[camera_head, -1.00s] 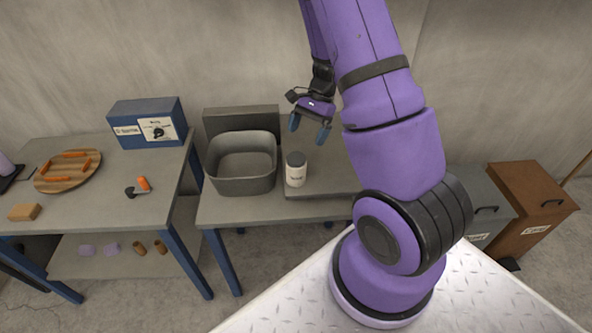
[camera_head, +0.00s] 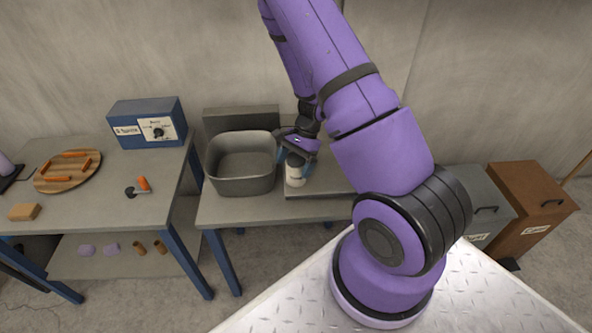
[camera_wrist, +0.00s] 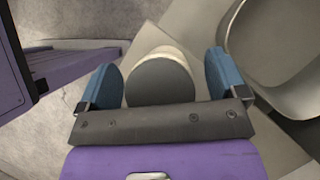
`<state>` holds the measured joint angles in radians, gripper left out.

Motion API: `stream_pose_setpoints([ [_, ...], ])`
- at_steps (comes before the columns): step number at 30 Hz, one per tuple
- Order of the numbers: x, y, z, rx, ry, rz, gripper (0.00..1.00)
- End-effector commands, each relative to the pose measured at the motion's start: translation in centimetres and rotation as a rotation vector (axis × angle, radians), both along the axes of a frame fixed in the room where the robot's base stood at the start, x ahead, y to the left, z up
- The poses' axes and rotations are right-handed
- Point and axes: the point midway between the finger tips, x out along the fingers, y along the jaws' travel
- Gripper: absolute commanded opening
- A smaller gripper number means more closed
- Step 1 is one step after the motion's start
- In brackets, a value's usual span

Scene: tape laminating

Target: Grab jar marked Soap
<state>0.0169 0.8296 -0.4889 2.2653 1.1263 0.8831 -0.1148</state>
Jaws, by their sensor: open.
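The jar (camera_head: 294,176) is white with a dark grey lid and stands upright on the grey board to the right of the basin. Its label is too small to read. My gripper (camera_head: 294,160) is over the jar in the head view, its blue fingers at either side of the jar's top. In the wrist view, the jar's round grey lid (camera_wrist: 160,82) lies between the two open fingers (camera_wrist: 162,80), with a gap on each side. The gripper hides part of the lid in the head view.
A grey basin (camera_head: 213,180) stands close to the jar's left. A brown bin (camera_head: 532,200) stands at far right.

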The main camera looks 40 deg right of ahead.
Motion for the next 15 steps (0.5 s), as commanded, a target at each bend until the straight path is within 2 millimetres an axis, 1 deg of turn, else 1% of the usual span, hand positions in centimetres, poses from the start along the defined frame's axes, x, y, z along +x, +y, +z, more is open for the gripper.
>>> stream_pose_setpoints([
  [8,-0.04,0.13,-0.24,0.0,0.0,0.0,0.91],
  [9,-0.04,0.13,-0.24,0.0,0.0,0.0,0.82],
  [11,-0.04,0.13,-0.23,0.0,0.0,0.0,0.68],
  [12,-0.04,0.13,-0.23,0.0,0.0,0.0,0.59],
  [14,-0.04,0.13,-0.23,0.0,0.0,0.0,0.45],
  [15,-0.04,0.13,-0.23,0.0,0.0,0.0,0.36],
])
